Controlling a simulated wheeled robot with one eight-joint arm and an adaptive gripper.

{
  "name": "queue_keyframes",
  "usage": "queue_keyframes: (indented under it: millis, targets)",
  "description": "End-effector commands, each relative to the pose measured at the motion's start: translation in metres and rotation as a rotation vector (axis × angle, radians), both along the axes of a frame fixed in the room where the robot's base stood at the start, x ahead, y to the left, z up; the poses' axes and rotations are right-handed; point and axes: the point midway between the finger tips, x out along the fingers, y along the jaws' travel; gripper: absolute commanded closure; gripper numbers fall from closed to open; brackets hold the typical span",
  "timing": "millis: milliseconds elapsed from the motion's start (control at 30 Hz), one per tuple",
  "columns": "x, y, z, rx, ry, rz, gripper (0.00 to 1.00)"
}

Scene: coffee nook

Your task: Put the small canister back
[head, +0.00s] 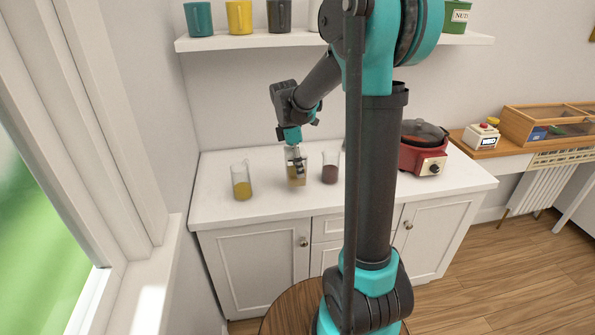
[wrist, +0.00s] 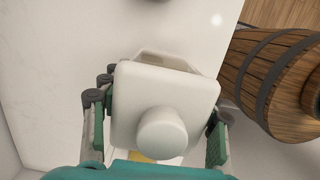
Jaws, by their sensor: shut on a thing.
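My gripper (head: 296,155) is over the left part of the white counter, shut on a small canister (head: 297,181) with tan contents. In the wrist view the canister's white lid with a round knob (wrist: 162,132) fills the middle, between my two fingers (wrist: 157,125). The lid hides most of the body. I cannot tell whether the canister's base touches the counter. A clear jar with yellow contents (head: 242,184) stands to its left. A clear jar with dark red contents (head: 330,170) stands close to its right.
The white counter (head: 222,212) is bare along its front. A red cooker (head: 421,158) stands at its right. A wall shelf (head: 215,42) above holds several mugs and a green tin (head: 457,17). A wooden barrel (wrist: 265,75) shows at right in the wrist view.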

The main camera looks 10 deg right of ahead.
Motion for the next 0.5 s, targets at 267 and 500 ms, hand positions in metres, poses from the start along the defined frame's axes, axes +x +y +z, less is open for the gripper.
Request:
queue_keyframes:
  millis: [267, 500]
  targets:
    - [0.0, 0.0, -0.025, 0.0, 0.0, 0.0, 0.81]
    - [0.0, 0.0, -0.025, 0.0, 0.0, 0.0, 0.81]
